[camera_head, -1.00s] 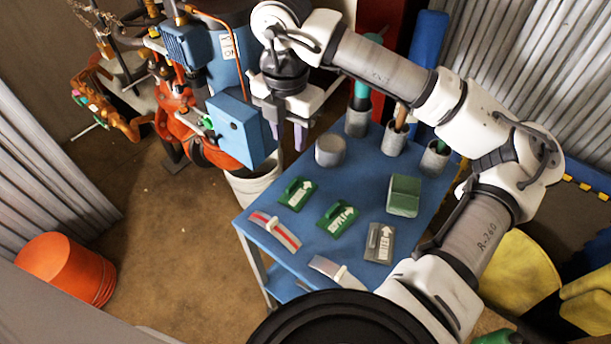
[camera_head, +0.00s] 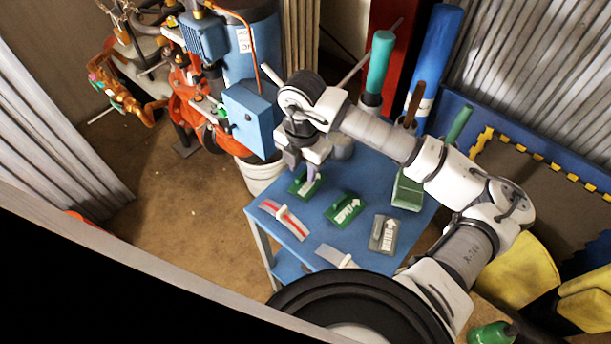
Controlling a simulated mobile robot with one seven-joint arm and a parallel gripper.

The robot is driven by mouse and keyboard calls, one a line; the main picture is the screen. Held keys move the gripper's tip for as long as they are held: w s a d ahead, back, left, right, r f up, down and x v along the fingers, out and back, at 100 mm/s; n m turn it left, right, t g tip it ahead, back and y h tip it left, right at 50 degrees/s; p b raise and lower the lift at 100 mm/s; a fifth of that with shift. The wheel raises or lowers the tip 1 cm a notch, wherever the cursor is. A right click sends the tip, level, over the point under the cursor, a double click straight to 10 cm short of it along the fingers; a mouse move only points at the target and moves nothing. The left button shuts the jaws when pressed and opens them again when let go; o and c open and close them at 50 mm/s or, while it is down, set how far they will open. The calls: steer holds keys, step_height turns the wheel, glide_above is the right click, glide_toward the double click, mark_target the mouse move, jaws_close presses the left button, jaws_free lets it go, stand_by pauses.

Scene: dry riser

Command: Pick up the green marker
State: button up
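Two flat green plates with raised handles and white lettering lie on the blue table (camera_head: 330,230). The left green marker (camera_head: 298,191) is partly hidden by my gripper. The other green marker (camera_head: 343,208), with a white arrow, lies to its right and nearer. I cannot tell whether the fingertips touch the marker.
A grey plate (camera_head: 383,235), a red-striped strap (camera_head: 284,218) and a grey strap (camera_head: 337,257) lie nearby on the table. Tubes in cups stand behind, including a teal one (camera_head: 379,62). A white bucket (camera_head: 262,176) is beside the table.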

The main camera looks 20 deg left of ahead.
steer(key=shift+f, duration=0.35)
steer(key=shift+c, duration=0.4)
jaws_close()
step_height(320, 180, up, 20)
steer(key=b, duration=0.3)
